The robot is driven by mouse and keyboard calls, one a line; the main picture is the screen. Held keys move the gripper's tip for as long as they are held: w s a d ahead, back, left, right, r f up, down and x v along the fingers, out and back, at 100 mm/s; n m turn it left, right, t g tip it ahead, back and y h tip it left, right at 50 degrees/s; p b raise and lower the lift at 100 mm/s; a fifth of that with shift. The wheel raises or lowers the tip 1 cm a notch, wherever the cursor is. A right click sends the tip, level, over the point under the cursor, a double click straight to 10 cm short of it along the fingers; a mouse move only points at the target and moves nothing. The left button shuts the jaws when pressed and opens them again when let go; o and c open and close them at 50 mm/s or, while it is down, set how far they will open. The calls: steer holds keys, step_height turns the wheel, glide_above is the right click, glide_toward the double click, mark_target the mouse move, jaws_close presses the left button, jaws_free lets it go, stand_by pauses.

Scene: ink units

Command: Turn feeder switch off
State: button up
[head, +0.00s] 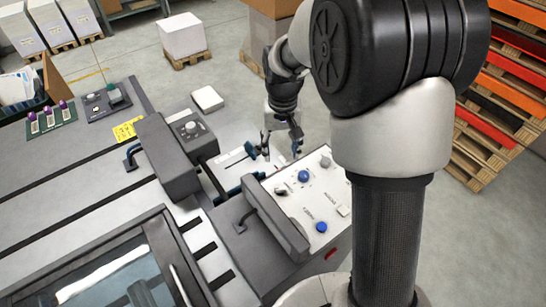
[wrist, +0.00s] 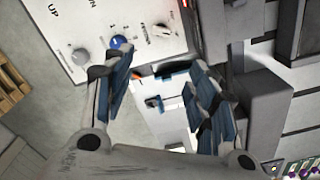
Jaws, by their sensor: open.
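The light control panel (head: 318,192) has a blue knob (head: 303,176), a grey knob (head: 325,162), a dark knob (head: 281,191) and a second blue knob (head: 321,227). Their labels are too small for me to tell which is the feeder switch. In the wrist view, a blue knob (wrist: 121,42), a grey knob (wrist: 81,57) and a third knob (wrist: 162,31) show at the top. My gripper (head: 281,146) is open and empty at the panel's far left side. In the wrist view my gripper (wrist: 157,76) has its blue-padded fingers apart, with no knob between them.
A dark handle bar (head: 274,222) runs along the panel's left side. A grey block with a dial (head: 188,130) stands left of my gripper. A yellow note (head: 127,129) lies on the machine top. Pallets (head: 508,90) stand at the right; open floor lies behind.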

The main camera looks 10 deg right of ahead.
mark_target(280, 187)
steer(key=f+b, duration=0.4)
steer(key=f, duration=1.3)
steer(key=shift+s, duration=0.2)
steer(key=shift+c, duration=0.3)
steer(key=c, duration=1)
steer(key=shift+n, duration=0.3)
steer(key=n+p, duration=0.1)
steer(key=n, duration=0.4)
steer(key=shift+a+n, duration=0.15)
steer(key=shift+n, duration=0.15)
steer(key=n, duration=0.5)
steer(key=shift+a+n, duration=0.1)
steer(key=shift+n, duration=0.2)
steer(key=shift+s, duration=0.1)
